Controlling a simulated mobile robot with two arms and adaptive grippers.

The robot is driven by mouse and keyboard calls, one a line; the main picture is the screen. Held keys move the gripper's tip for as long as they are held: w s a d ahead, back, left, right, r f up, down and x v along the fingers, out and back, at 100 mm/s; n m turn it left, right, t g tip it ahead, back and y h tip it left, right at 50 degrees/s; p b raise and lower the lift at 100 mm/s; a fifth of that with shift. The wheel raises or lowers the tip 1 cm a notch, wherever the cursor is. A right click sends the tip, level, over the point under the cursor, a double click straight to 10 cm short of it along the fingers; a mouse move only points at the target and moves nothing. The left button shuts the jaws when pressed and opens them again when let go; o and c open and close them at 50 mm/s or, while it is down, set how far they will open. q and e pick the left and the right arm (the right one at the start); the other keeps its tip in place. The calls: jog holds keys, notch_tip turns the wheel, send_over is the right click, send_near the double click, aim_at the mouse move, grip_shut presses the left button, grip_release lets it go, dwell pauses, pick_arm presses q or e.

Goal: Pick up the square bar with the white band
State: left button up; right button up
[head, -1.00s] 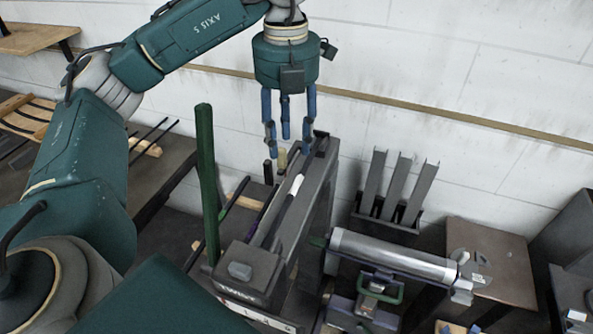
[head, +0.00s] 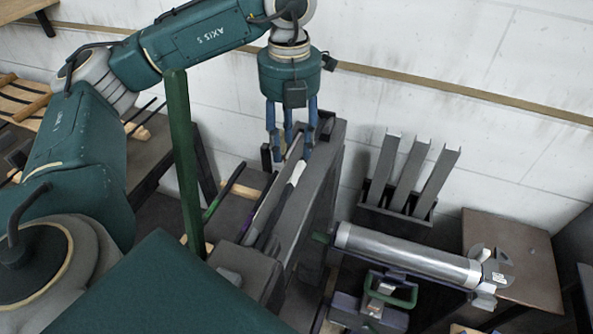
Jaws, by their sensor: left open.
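A dark bar with a white band (head: 297,173) lies lengthwise in a long dark grey rack (head: 312,190), near the middle of the head view. My left gripper (head: 288,152) points down over the far part of the rack, with its blue fingers spread apart. The fingertips appear close to the band end of the bar. I cannot tell whether they touch it or how much height is between them. Nothing is visibly held. My right gripper is not in view.
A green upright post (head: 184,150) stands left of the rack. Other thin bars lie beside the banded one. A silver cylinder (head: 405,253) and a holder with grey channel pieces (head: 408,180) stand to the right. A pale wall (head: 420,40) is behind.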

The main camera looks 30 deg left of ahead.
aim_at(295, 171)
pick_arm(q)
jog(key=f+p, duration=0.1)
jog(key=f, duration=0.2)
jog(key=f+p, duration=0.1)
jog(key=f, duration=0.1)
jog(key=shift+d+f+p, duration=0.3)
jog(key=shift+d, duration=0.1)
jog(key=shift+f, duration=0.25)
jog(key=shift+r, duration=0.1)
grip_shut()
